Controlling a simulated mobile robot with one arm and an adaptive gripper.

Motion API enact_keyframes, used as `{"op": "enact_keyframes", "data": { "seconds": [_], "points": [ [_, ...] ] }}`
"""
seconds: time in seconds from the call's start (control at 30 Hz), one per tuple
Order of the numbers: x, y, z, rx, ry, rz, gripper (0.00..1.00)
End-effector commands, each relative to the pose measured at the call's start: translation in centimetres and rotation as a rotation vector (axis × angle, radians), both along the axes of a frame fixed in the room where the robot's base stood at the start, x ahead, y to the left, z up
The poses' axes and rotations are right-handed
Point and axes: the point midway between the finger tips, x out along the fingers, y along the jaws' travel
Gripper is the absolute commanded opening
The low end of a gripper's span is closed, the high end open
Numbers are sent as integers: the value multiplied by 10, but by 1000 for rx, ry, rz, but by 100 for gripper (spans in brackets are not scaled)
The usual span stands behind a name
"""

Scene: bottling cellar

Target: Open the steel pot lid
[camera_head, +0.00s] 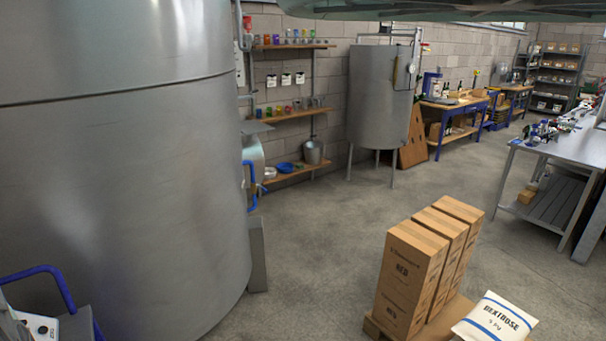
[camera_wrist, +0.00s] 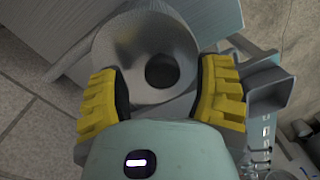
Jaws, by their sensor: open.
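A small steel pot (camera_head: 313,154) stands on the lowest wooden shelf by the back wall in the head view. It is far off, and I cannot tell a lid on it. My gripper (camera_wrist: 161,82) shows in the wrist view with its yellow-padded fingers spread apart. No object is clearly held between them. Behind the fingers is a grey rounded shape with a dark round hole, which I cannot identify for sure. The pot is not recognisable in the wrist view, and my gripper is not seen in the head view.
A huge steel tank (camera_head: 120,170) fills the left. A legged steel tank (camera_head: 378,100) stands at the back wall. Tall cardboard boxes (camera_head: 408,275) and a dextrose bag (camera_head: 495,318) are at the front right. A steel table (camera_head: 548,146) is at right. The middle floor is clear.

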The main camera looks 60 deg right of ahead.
Motion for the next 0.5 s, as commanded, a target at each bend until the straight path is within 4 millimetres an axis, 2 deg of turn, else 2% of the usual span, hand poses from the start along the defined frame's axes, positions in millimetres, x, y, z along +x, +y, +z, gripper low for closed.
{"op": "enact_keyframes", "data": {
  "seconds": [0.17,0.5],
  "points": [
    [3,3,0,46,-19,-3,66],
    [3,2,27,41,-17,-1,66]
  ]
}}
